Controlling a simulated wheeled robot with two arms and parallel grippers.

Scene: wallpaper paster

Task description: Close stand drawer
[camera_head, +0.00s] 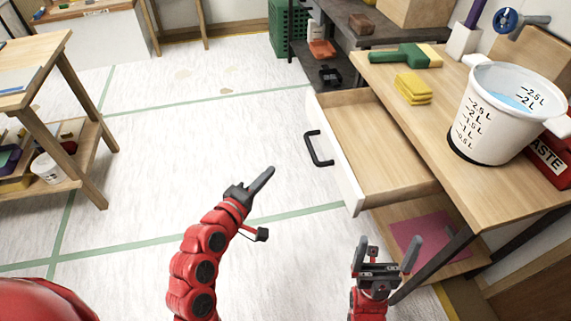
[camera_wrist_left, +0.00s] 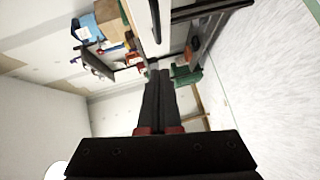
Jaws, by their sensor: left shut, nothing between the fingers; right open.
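The stand drawer (camera_head: 377,140) is pulled out of the wooden stand (camera_head: 437,83) at the right. It has a white front and a black bar handle (camera_head: 318,149), and looks empty inside. My left gripper (camera_head: 270,172) is shut and empty, left of the handle and apart from it in the head view. In the left wrist view its closed fingers (camera_wrist_left: 160,100) point toward a dark bar and a white panel, likely the handle and drawer front. My right gripper (camera_head: 390,246) is open and empty, in front of the stand below the drawer.
On the stand top are a measuring bucket (camera_head: 497,116), yellow sponges (camera_head: 413,88) and a green-handled brush (camera_head: 405,55). A pink sheet (camera_head: 425,232) lies on the lower shelf. A dark shelf unit (camera_head: 350,38) stands behind. A wooden table (camera_head: 30,62) is at left; the floor between is clear.

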